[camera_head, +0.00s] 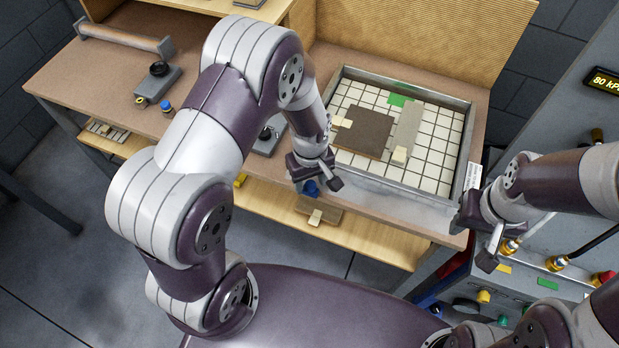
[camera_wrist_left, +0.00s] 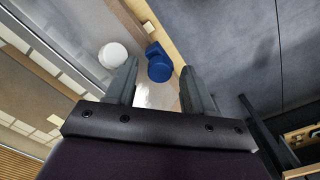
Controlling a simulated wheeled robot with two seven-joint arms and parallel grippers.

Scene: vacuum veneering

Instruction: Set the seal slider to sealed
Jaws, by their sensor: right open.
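A blue knob-like part (camera_head: 311,187) sits at the front edge of the bench, close under my left gripper (camera_head: 317,184). I cannot tell for sure whether it is the seal slider. In the left wrist view the blue part (camera_wrist_left: 158,64) lies just beyond and between the two fingers of my left gripper (camera_wrist_left: 160,78), which are apart and empty. A white round cap (camera_wrist_left: 112,55) is beside it. My right gripper (camera_head: 472,243) is open and empty at the right front corner of the gridded tray (camera_head: 440,212).
The tray holds a brown panel (camera_head: 362,133), a grey strip (camera_head: 406,128) and a green patch (camera_head: 399,100). A control cabinet (camera_head: 567,75) with an 80 kPa display (camera_head: 606,82) stands at the right. A shelf (camera_head: 365,238) with a small block is below the bench.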

